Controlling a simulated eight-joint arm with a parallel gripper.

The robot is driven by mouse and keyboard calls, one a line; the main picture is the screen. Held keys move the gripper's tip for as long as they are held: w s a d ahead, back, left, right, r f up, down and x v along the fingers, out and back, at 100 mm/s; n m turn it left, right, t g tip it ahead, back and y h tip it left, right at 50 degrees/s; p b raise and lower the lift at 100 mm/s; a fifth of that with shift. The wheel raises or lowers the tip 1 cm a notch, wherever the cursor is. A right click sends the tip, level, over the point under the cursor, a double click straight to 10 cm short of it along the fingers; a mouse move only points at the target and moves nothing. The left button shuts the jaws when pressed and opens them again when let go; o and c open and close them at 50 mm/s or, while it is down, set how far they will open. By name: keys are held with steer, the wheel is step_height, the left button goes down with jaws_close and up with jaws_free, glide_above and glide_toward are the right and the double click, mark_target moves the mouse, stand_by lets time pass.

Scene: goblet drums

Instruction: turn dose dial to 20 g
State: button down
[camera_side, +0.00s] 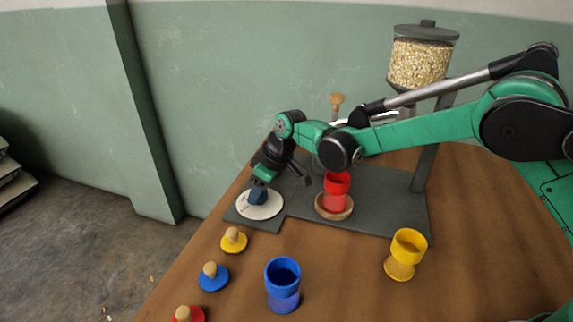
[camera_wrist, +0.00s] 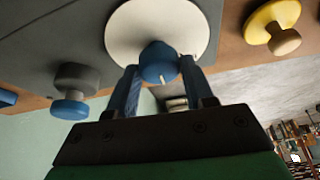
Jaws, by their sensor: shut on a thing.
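The dose dial is a blue knob (camera_wrist: 158,60) on a round white plate (camera_wrist: 122,32), which also shows at the left of the grey base in the side view (camera_side: 264,211). A pale pointer mark shows on the knob in the wrist view. No scale figures are readable, so the set dose cannot be told. My gripper (camera_wrist: 161,74) is shut on the knob, one finger on each side. In the side view my gripper (camera_side: 258,194) points down at the plate and hides most of the knob.
A grain hopper (camera_side: 420,62) stands on a post behind the grey base (camera_side: 385,200). A red goblet (camera_side: 337,188) stands on a wooden disc (camera_side: 334,208). Blue (camera_side: 283,285) and yellow (camera_side: 402,258) goblets and yellow (camera_side: 233,241), blue (camera_side: 213,280) and red (camera_side: 190,314) lids stand in front.

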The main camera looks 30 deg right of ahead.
stand_by(0.4)
steer(key=shift+c, duration=1.7)
jaws_free()
steer(key=shift+v, duration=2.8)
steer(key=shift+d+r, duration=0.15)
steer(key=shift+d, duration=0.05)
steer(key=s+d+r+m+t+h, duration=0.1)
steer(key=s+d+r+m+t, duration=0.15)
steer(key=s+d+r, duration=0.45)
steer(key=s+d+f+m+t+h, duration=0.1)
steer(key=s+d+m, duration=0.4)
steer(key=s, duration=0.6)
steer(key=shift+s+d+f+h, duration=0.2)
steer(key=shift+s+d+h, duration=0.2)
steer(key=shift+d, duration=0.7)
